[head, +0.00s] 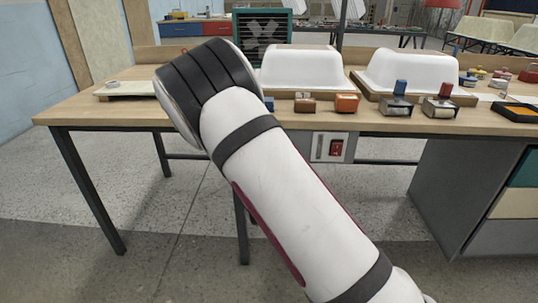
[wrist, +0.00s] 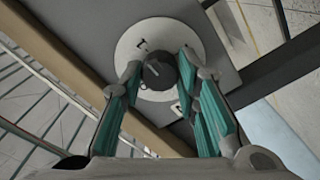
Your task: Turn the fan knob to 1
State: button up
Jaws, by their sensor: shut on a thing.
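The fan knob (wrist: 157,75) is dark and round. It sits at the middle of a white round dial (wrist: 128,45) on a grey panel (wrist: 95,32) in the wrist view. Small dark marks show on the dial near its upper left and lower right, but I cannot read which numbers they are. My gripper (wrist: 161,66) has its teal-padded fingers on both sides of the knob, shut on it. In the head view my arm hides the gripper and the knob.
The wooden table (head: 95,113) carries two white tub shells (head: 298,66) (head: 408,70), with small blocks and stamps along its front edge. A box with a red switch (head: 335,148) hangs under that edge. The floor at the left is clear.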

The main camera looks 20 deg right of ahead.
dwell(0.4)
jog(key=o, duration=1.2)
jog(key=shift+c, duration=0.2)
jog(key=shift+s, duration=0.1)
jog(key=v, duration=1.1)
jog(key=shift+s, duration=0.35)
jog(key=shift+a, duration=0.15)
